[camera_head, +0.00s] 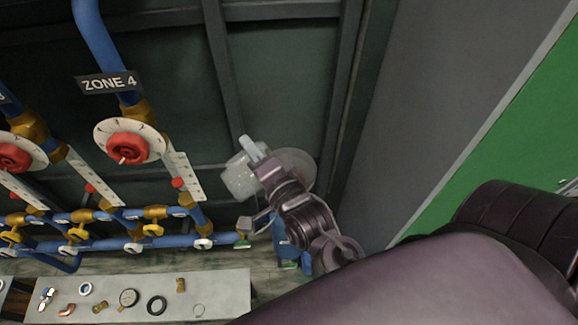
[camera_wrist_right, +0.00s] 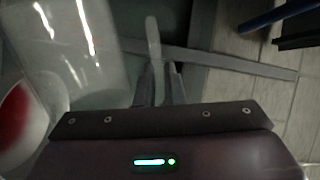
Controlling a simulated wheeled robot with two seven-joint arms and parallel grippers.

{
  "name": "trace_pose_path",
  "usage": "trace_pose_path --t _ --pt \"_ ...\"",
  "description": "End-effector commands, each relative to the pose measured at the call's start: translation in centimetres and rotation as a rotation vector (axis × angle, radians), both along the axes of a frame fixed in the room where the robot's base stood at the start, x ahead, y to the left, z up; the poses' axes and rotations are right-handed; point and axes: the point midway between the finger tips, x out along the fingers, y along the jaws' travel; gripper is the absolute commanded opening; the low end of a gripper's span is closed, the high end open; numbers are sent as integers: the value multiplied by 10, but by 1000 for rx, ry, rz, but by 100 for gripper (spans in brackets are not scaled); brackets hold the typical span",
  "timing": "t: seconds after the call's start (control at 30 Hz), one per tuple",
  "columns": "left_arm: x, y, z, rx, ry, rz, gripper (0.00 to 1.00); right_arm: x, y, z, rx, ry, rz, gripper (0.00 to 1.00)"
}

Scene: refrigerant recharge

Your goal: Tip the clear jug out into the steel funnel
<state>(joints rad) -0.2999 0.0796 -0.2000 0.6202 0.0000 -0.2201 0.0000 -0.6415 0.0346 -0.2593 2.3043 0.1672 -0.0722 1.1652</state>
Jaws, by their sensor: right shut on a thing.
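My right gripper (camera_head: 258,162) is shut on the pale handle (camera_head: 252,148) of the clear jug (camera_head: 240,180), held up in front of the dark green panels. In the right wrist view the gripper's fingers (camera_wrist_right: 160,78) close on the handle (camera_wrist_right: 152,35), and the see-through jug wall (camera_wrist_right: 70,50) fills the left side. The jug's contents cannot be made out. A pale grey round shape (camera_head: 300,165) shows just right of the jug, partly behind my gripper; it may be the steel funnel, but I cannot be sure. My left gripper is not in view.
Blue pipes (camera_head: 95,35) with brass valves and red knobs (camera_head: 128,148) stand at left. A grey bench (camera_head: 230,290) holds several small fittings at lower left. A blue object (camera_head: 287,247) stands below my right wrist. A grey wall (camera_head: 455,90) is at right.

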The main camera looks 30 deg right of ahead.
Motion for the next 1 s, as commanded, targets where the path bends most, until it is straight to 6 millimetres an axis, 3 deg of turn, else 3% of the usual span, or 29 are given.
trace_pose_path --t 0.1,0.27,0.37,0.53,0.67,0.7,1.0 --pt "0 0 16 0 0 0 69 0 16 9 -66 -6 3 0" --pt "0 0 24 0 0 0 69 0 33 -6 -238 -15 8 0" --pt "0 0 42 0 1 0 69 -1 43 1 -347 -22 10 0" --pt "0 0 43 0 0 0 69 -1 57 -24 -537 -31 13 0" --pt "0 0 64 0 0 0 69 -1 71 -19 -688 -40 15 0" --pt "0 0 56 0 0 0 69 -1 75 -30 -715 -41 15 0" --pt "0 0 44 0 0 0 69 -2 100 -66 -913 -54 15 0"
